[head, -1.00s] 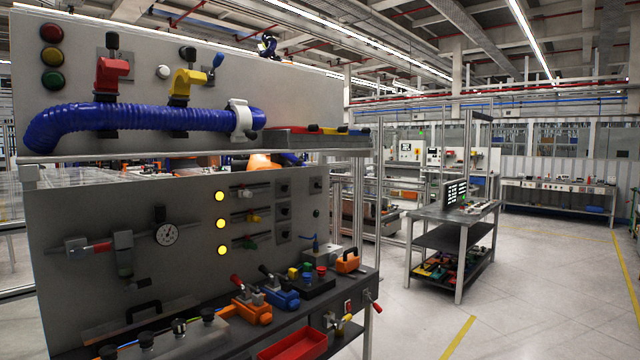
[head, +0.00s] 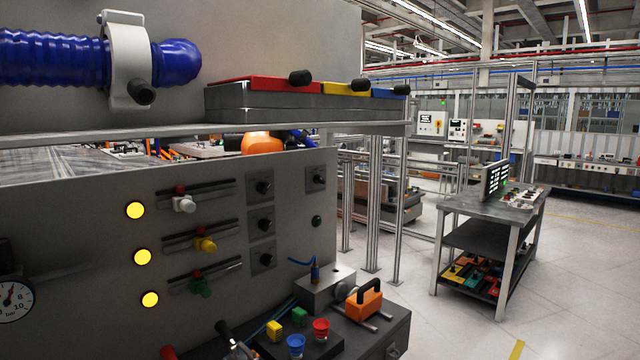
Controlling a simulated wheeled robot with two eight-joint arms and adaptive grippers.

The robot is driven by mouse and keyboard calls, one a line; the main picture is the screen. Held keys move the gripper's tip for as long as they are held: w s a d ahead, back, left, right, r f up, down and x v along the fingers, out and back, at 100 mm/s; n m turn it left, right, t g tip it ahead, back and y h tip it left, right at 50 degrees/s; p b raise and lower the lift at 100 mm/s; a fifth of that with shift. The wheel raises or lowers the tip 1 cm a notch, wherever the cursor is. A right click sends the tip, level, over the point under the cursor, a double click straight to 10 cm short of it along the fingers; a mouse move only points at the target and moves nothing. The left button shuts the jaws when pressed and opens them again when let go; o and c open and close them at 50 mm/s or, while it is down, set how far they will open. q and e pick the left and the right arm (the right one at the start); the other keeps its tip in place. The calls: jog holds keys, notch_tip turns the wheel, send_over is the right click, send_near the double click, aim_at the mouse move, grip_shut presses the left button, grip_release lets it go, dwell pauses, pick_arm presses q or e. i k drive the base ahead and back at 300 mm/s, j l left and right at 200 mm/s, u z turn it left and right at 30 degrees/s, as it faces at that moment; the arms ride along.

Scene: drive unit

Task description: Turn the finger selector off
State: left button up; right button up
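Several black rotary selectors sit on square plates on the grey upright panel (head: 70,220). Three stand in a column: an upper one (head: 264,187), a middle one (head: 265,225) and a lower one (head: 267,259). Another selector (head: 317,178) is at the upper right of the panel, with a small dark green round button (head: 316,221) below it. I cannot tell which of these is the finger selector, and the knobs are too small to read their positions. Neither of my grippers is in view.
Left of the selectors are slide levers with white (head: 185,204), yellow (head: 205,244) and green (head: 200,287) knobs, and lit yellow lamps (head: 135,210). Below, a bench holds an orange-handled block (head: 365,300) and coloured pieces. A shelf (head: 300,131) overhangs the panel. Open floor (head: 560,290) lies right.

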aim_at(317, 179)
jog(key=i+l+u, duration=0.15)
jog(key=i+l, duration=0.15)
jog(key=i+l+u, duration=0.2)
jog(key=l, duration=0.25)
jog(key=i+l+u, duration=0.15)
jog(key=i+l, duration=0.15)
jog(key=l, duration=0.15)
